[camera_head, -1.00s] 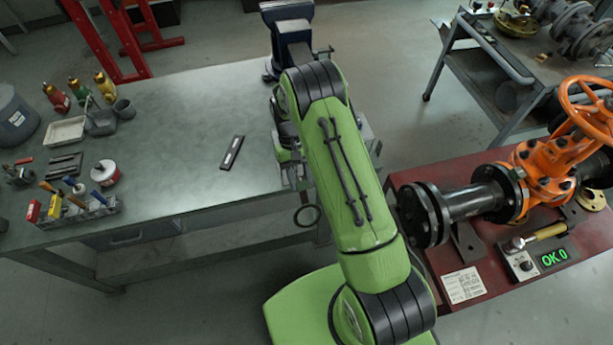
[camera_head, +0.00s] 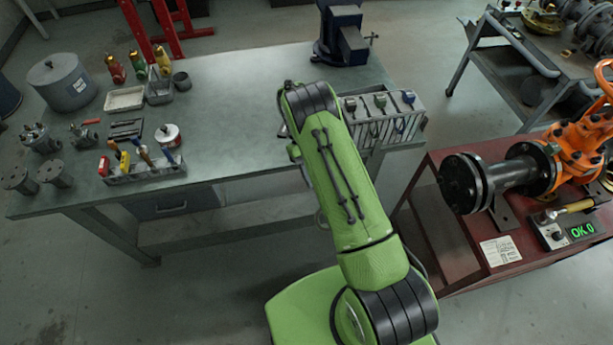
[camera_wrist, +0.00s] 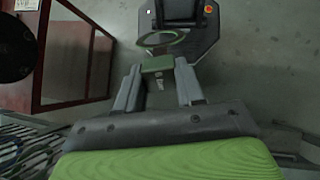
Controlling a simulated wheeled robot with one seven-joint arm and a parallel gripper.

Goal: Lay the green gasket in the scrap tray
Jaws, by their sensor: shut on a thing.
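The green gasket (camera_wrist: 157,62) is a dark green ring with a flat green tab, seen in the wrist view. My gripper (camera_wrist: 158,72) is shut on the tab, and the ring sticks out beyond the fingertips. The gasket hangs in the air above the grey floor and a dark part of my own base. In the head view my arm hides the gripper and most or all of the gasket. A shallow white tray (camera_head: 125,99) and a small grey bin (camera_head: 159,93) stand on the bench at the left. I cannot tell which is the scrap tray.
The bench (camera_head: 225,125) has free room in its middle. A tool rack (camera_head: 145,172), pots and bottles stand around the trays. A rack with grey holders (camera_head: 382,120) stands at the bench's right end, near my arm. A red cart (camera_head: 455,245) carries the orange valve (camera_head: 572,150).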

